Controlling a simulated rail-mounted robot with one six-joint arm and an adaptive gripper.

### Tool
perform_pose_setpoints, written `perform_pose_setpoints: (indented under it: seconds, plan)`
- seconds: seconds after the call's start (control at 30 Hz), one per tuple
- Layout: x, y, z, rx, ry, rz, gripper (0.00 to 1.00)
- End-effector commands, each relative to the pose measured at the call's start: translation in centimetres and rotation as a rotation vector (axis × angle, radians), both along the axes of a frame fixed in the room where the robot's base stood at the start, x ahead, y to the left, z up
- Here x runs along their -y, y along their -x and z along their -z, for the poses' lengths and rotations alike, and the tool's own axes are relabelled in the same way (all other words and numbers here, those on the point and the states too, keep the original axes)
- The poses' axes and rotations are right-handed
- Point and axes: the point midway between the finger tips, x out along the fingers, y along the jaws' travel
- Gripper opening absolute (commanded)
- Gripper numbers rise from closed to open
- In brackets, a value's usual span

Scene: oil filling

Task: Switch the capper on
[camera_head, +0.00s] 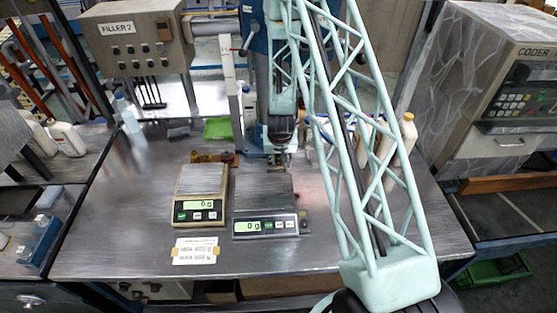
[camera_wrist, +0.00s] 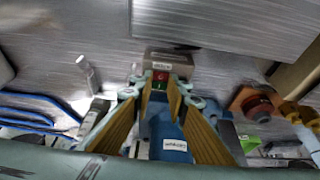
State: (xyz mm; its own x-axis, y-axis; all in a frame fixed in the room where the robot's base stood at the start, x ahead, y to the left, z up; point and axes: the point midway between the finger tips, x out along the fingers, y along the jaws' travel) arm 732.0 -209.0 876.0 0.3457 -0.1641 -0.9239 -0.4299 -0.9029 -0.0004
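In the wrist view, a small grey-brown switch box (camera_wrist: 166,60) with a label too blurred to read carries a red button (camera_wrist: 160,75) and a green button (camera_wrist: 160,86). A blue body (camera_wrist: 172,130) with a white label lies below it in the picture, between my fingers. My gripper (camera_wrist: 158,92) is open and empty, with its yellow-lined fingertips on either side of the buttons; I cannot tell whether it touches them. In the head view my gripper (camera_head: 278,158) is small, above the back of the right scale. The switch box is not clear there.
Two scales, a beige one (camera_head: 199,196) and a grey one (camera_head: 265,207), stand on the metal table (camera_head: 130,215), both reading 0 g. White bottles (camera_head: 405,133) stand at the right, partly behind my arm. A filler panel (camera_head: 138,40) stands at the back left. The table's left part is mostly clear.

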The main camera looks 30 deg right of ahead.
Motion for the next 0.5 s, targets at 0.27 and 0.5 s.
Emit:
perform_pose_setpoints:
  seconds: [0.27, 0.5]
  plan:
    - [0.04, -0.03, -0.05, -0.006, -0.002, 0.000, 0.04]
    - [0.23, -0.23, -0.25, -0.050, -0.021, 0.002, 0.04]
